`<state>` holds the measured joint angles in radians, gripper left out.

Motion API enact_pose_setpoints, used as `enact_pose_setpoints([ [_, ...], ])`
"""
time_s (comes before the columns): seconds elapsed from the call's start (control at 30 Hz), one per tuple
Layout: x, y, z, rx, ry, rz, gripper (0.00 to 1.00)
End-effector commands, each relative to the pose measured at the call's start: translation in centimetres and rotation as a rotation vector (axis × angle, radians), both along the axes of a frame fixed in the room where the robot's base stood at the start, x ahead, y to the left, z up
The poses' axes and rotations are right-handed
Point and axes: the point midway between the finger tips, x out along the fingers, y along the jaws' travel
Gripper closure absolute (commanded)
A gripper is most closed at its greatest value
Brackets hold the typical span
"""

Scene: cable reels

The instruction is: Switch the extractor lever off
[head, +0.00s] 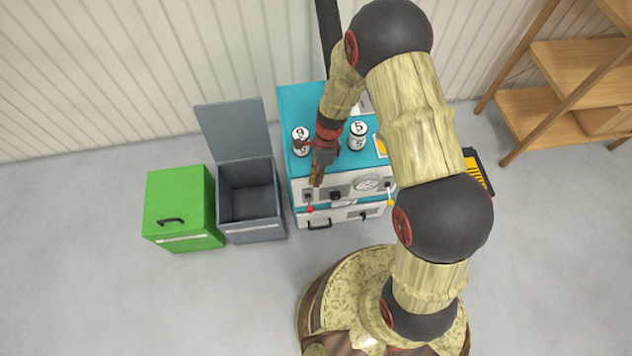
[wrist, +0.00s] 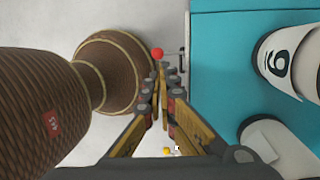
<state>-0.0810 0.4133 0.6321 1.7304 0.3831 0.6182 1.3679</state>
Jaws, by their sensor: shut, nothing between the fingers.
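The machine has a teal top (head: 295,98) and a white front panel with dials and switches. A lever with a red knob (head: 310,209) is at the panel's left, and one with a yellow knob (head: 390,203) at its right. I cannot read which is the extractor lever. My gripper (head: 316,182) is shut and empty, pointing down at the left of the front panel, just above the red-knobbed lever. In the wrist view, the red knob (wrist: 157,53) sits just past the closed fingertips (wrist: 166,72), apparently apart from them. The yellow knob (wrist: 167,151) shows lower, partly hidden by the gripper.
Numbered cans (head: 358,135) stand on the machine top near my gripper. An open grey bin (head: 252,233) and a closed green box (head: 183,205) stand left of the machine. A wooden shelf (head: 570,65) is at the back right. Floor at front left is clear.

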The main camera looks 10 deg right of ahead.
Motion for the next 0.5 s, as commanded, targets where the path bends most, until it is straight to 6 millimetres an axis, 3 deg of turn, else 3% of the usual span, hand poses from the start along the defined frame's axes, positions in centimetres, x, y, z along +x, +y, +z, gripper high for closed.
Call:
enact_pose_setpoints([
  [0.2,-1.1,0.9,-4.7,0.0,0.004,0.001,1.0],
  [0.5,-2.2,1.9,-9.4,0.0,0.001,0.0,1.0],
])
